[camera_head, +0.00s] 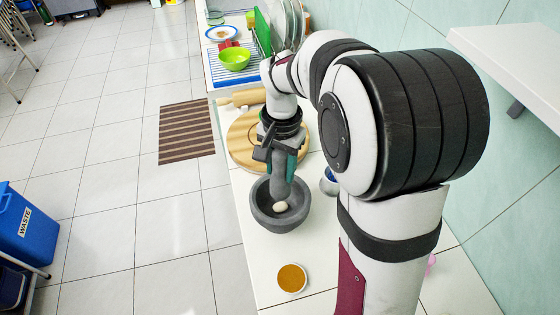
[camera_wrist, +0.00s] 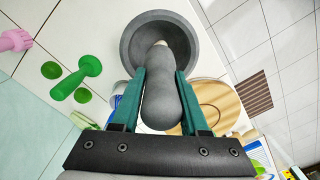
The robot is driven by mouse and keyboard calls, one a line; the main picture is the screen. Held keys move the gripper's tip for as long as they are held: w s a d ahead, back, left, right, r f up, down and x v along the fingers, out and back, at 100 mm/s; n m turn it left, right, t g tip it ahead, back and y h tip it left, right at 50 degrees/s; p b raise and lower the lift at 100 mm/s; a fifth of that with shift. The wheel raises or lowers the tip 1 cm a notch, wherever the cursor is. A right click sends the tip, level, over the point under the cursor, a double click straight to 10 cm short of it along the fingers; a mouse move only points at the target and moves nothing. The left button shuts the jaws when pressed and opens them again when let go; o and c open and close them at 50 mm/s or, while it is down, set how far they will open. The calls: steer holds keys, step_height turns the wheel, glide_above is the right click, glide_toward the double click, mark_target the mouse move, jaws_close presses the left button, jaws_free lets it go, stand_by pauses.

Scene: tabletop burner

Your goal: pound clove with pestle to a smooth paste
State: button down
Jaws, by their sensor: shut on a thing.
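My gripper (camera_head: 285,158) is shut on a grey pestle (camera_head: 279,182), which hangs nearly upright with its lower end in or just over the mortar. In the wrist view the green fingers (camera_wrist: 160,73) clasp both sides of the pestle (camera_wrist: 166,98). The dark grey mortar (camera_head: 262,213) stands on the white counter and also shows in the wrist view (camera_wrist: 132,38). A small pale clove (camera_head: 280,206) lies inside it by the pestle's end. The clove is partly hidden in the wrist view (camera_wrist: 160,43). Whether pestle and clove touch I cannot tell.
A round wooden board (camera_head: 238,147) and a rolling pin (camera_head: 248,97) lie behind the mortar. A small dish of orange-brown contents (camera_head: 292,278) is in front. Green items (camera_wrist: 78,77) and a pink item (camera_wrist: 14,40) show in the wrist view. A shelf (camera_head: 520,65) juts from the right wall.

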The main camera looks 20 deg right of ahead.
mark_target(280, 183)
step_height(280, 183, down, 5)
steer(key=shift+f, duration=0.2)
step_height(280, 183, up, 6)
steer(key=shift+f, duration=0.25)
steer(key=shift+f, duration=0.1)
stand_by(1.1)
stand_by(0.8)
stand_by(0.7)
stand_by(0.9)
stand_by(0.7)
